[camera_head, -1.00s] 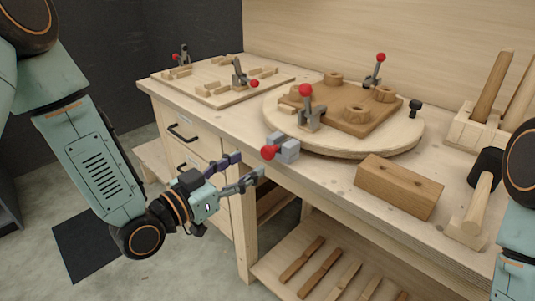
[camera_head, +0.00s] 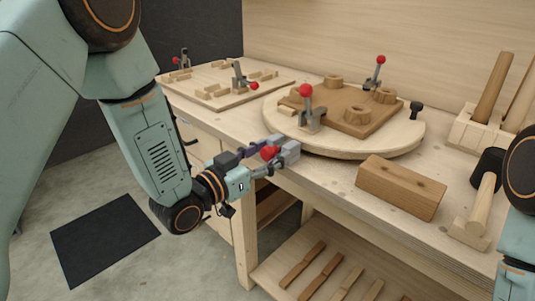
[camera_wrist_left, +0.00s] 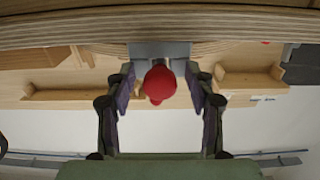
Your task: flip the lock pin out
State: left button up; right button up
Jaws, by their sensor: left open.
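The lock pin has a red ball knob (camera_head: 268,153) and a grey block (camera_head: 290,151) at the front left edge of the round wooden turntable (camera_head: 350,150). In the left wrist view the red knob (camera_wrist_left: 160,85) sits in the middle, in front of the grey block (camera_wrist_left: 150,50). My left gripper (camera_head: 266,159) is open at the knob. In the wrist view its fingers (camera_wrist_left: 160,78) stand on both sides of the knob, with a gap on each side. My right gripper is not in view.
The turntable carries a brown wooden form (camera_head: 352,112) and two red-knobbed clamps (camera_head: 311,115) (camera_head: 375,75). A wooden block (camera_head: 400,187) and a mallet (camera_head: 482,195) lie to the right on the bench. A board with clamps (camera_head: 225,87) lies at back left.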

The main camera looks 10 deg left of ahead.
pick_arm(q)
grip_shut()
dwell(0.4)
